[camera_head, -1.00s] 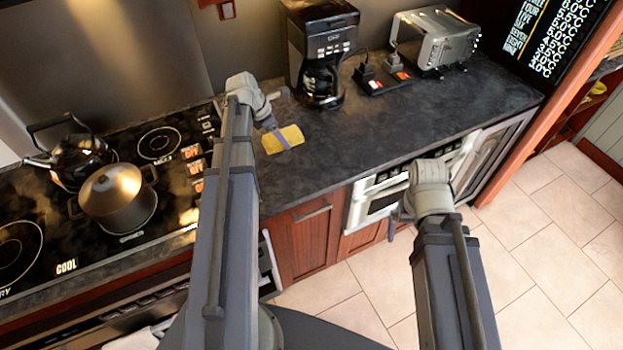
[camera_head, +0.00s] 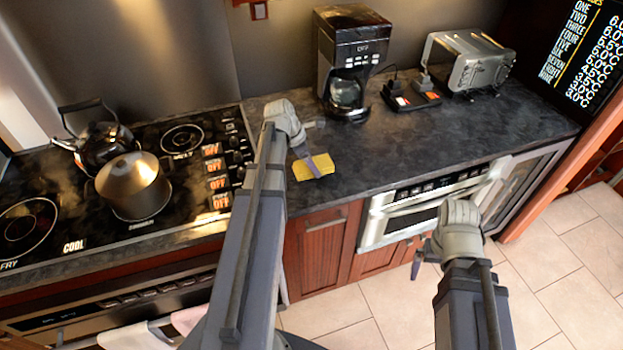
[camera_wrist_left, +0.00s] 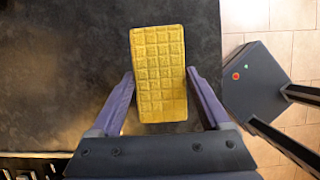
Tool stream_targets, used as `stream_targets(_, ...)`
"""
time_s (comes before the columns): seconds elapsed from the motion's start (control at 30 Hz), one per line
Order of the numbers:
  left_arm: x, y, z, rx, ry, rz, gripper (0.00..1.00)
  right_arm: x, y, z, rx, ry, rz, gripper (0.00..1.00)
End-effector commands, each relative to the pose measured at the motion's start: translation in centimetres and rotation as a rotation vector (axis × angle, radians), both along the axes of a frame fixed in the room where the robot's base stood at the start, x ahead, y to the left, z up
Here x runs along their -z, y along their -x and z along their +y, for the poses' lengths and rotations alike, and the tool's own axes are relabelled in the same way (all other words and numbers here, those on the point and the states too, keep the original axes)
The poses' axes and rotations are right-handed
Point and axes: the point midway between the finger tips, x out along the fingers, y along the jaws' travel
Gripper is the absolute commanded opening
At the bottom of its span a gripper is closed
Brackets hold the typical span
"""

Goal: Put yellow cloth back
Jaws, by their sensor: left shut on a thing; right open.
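The yellow cloth (camera_head: 322,168) is a small, quilted rectangle at the dark counter's (camera_head: 400,155) front part, right of the hob. My left gripper (camera_head: 312,165) is shut on it; in the left wrist view the cloth (camera_wrist_left: 158,65) lies between the two fingers (camera_wrist_left: 158,95) and sticks out beyond their tips. I cannot tell whether the cloth touches the counter or is just above it. My right gripper (camera_head: 428,264) is open and empty, in front of the counter and lower than its top; its fingers are partly hidden by its wrist.
A hob with a kettle (camera_head: 103,142) and a pot (camera_head: 133,185) is at left. A coffee maker (camera_head: 347,60), a small socket block (camera_head: 410,97) and a toaster (camera_head: 468,60) stand at the back. A built-in microwave (camera_head: 410,215) is below the counter. The counter's middle is clear.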

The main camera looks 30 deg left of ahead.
Motion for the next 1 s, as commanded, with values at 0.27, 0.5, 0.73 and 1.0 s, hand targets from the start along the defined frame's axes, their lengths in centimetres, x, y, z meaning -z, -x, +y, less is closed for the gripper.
stream_targets(0.27, 1.1, 0.0, 0.0, 0.000, 0.000, 0.000, 0.36, 1.1, 0.0, 0.0, 0.000, 0.000, 0.000, 1.00)
stream_targets(0.5, 3.9, 0.0, 0.0, 0.000, 0.000, 0.000, 0.36, 3.9, 0.0, 0.0, 0.001, 0.000, 0.000, 1.00)
stream_targets(0.73, 3.8, 0.0, 0.0, 0.000, 0.000, 0.000, 0.36, 3.8, 0.0, 0.0, 0.001, 0.000, 0.000, 1.00)
stream_targets(1.0, 4.2, 0.0, 0.0, 0.000, 0.000, 0.000, 0.83, 4.2, 0.0, 0.0, 0.000, 0.000, 0.000, 1.00)
